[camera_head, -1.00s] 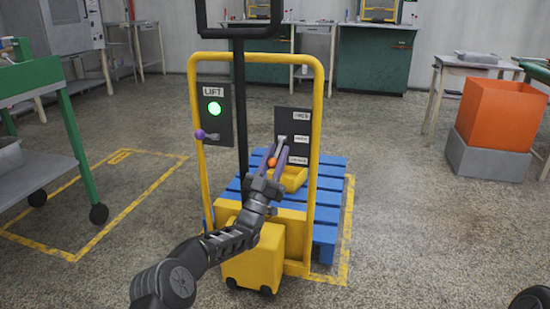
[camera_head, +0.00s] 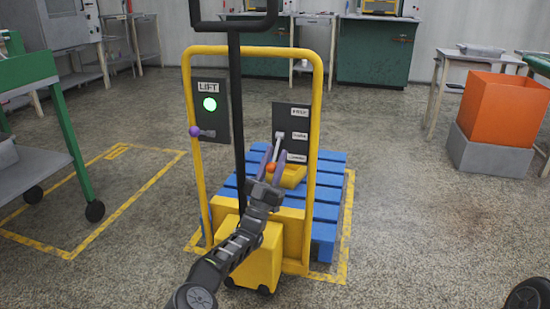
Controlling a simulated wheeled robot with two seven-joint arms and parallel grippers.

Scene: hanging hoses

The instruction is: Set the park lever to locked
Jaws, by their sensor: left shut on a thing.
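The park lever, a pale rod (camera_head: 279,147) with an orange knob (camera_head: 271,168), sits on a dark panel (camera_head: 292,120) on the right side of the yellow cart frame. The lever slants down from its pivot, with its knob near the height of the lowest of three white labels (camera_head: 297,157). The label words are too small to read surely. My left gripper (camera_head: 271,166) is shut on the knob, its purple-grey fingers on either side of it. My right gripper is not in view.
A LIFT panel (camera_head: 208,108) with a green light and a purple-knobbed lever (camera_head: 196,131) is on the frame's left. The yellow frame (camera_head: 316,90) and a black handle post (camera_head: 241,120) stand close around my arm. A blue pallet (camera_head: 327,207) lies behind.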

